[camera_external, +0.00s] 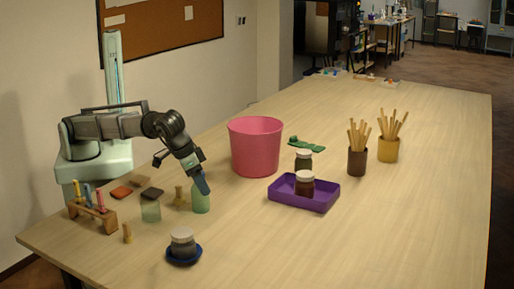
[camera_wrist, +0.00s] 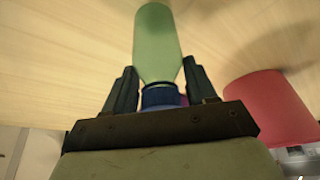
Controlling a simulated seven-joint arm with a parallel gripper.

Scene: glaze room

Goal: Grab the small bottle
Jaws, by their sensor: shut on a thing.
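The small bottle (camera_external: 200,203) is green with a blue cap and appears upright near the left part of the table. My gripper (camera_external: 202,184) reaches down onto its top from above and is shut on it. In the wrist view the green bottle (camera_wrist: 157,42) extends away from my gripper (camera_wrist: 160,67), with its blue cap (camera_wrist: 161,96) between the two dark fingers. I cannot tell whether its base touches the table.
A pink bucket (camera_external: 255,147) stands right of the bottle. A purple tray (camera_external: 321,206) holds two jars. A pale green block-like container (camera_external: 150,211), a wooden rack (camera_external: 92,215) and a jar on a blue saucer (camera_external: 183,259) are nearby. The front right table is clear.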

